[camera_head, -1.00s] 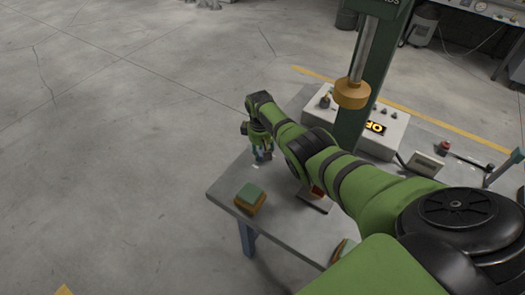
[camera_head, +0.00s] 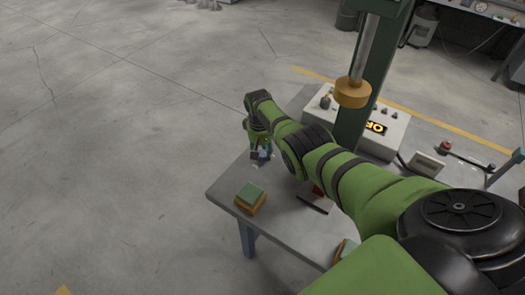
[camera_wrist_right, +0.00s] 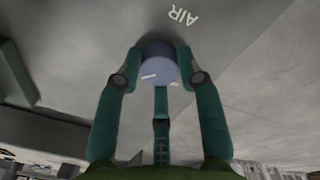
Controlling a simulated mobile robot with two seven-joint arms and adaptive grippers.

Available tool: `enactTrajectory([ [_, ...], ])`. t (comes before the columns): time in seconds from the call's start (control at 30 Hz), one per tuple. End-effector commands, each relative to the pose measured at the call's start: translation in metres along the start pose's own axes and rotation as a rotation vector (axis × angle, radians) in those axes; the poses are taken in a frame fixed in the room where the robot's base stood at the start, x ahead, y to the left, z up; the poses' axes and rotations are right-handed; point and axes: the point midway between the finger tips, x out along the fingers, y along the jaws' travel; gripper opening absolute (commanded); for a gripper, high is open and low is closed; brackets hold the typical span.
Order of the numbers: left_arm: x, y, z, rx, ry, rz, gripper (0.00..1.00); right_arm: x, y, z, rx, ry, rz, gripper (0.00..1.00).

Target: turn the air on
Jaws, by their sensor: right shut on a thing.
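My right gripper (camera_head: 260,155) is low over the near left end of the grey table. The white word AIR (camera_wrist_right: 183,16) is printed on the grey surface beside the knob. In the head view the knob is too small and covered to make out clearly. My left gripper is not in view.
On the table (camera_head: 225,192) a block stack with a green top (camera_head: 249,194) lies just in front of my right gripper. A green press column with a brass ram (camera_head: 353,92) and a white control box (camera_head: 390,133) stand behind my arm. Open floor lies left.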

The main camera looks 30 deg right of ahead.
Motion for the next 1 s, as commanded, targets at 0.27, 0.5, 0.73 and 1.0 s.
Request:
enactTrajectory([
  [0.27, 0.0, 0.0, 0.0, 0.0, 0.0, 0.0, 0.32, 0.004, 0.0, 0.005, 0.001, -0.016, 0.0, 0.61],
  [0.5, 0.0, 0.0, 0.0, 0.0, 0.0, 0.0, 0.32, 0.002, 0.0, 0.003, -0.001, -0.008, 0.0, 0.61],
  [0.73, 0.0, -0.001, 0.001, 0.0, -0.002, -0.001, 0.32, -0.004, 0.0, 0.001, -0.001, -0.003, -0.001, 0.61],
  [1.0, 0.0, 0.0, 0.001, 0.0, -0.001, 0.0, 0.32, -0.034, 0.001, 0.001, -0.002, 0.0, 0.001, 0.61],
])
